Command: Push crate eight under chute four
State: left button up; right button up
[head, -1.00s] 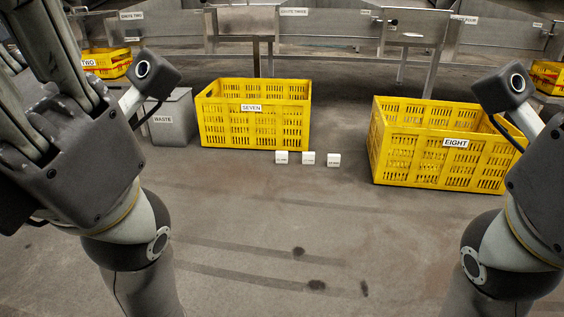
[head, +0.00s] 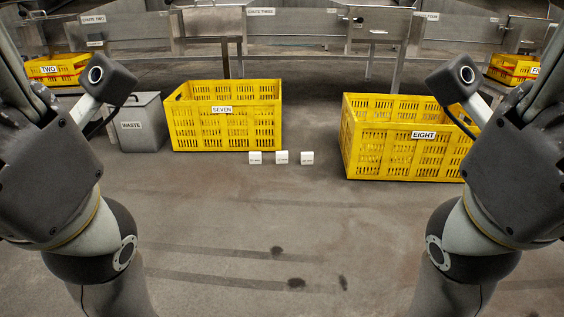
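Crate eight (head: 390,160) is a yellow slatted crate labelled EIGHT. It stands on the floor at right of centre in the head view, partly behind my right arm. The chute labelled FOUR (head: 432,16) is a metal chute behind it, further back and slightly right of the crate's middle. My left gripper (head: 18,115) is at the left edge and my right gripper (head: 545,115) is at the right edge. Both are raised, nearer to me than the crates and seemingly not touching crate eight. Their fingertips are cut off or hidden, so I cannot tell whether they are open.
Yellow crate seven (head: 225,130) stands left of centre, beside a grey waste bin (head: 138,122). Three small white blocks (head: 281,157) lie between crates seven and eight. Crate two (head: 55,70) is at far left, another yellow crate (head: 512,69) at far right. The near floor is clear.

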aim_at(446, 141)
jog(key=z, duration=0.8)
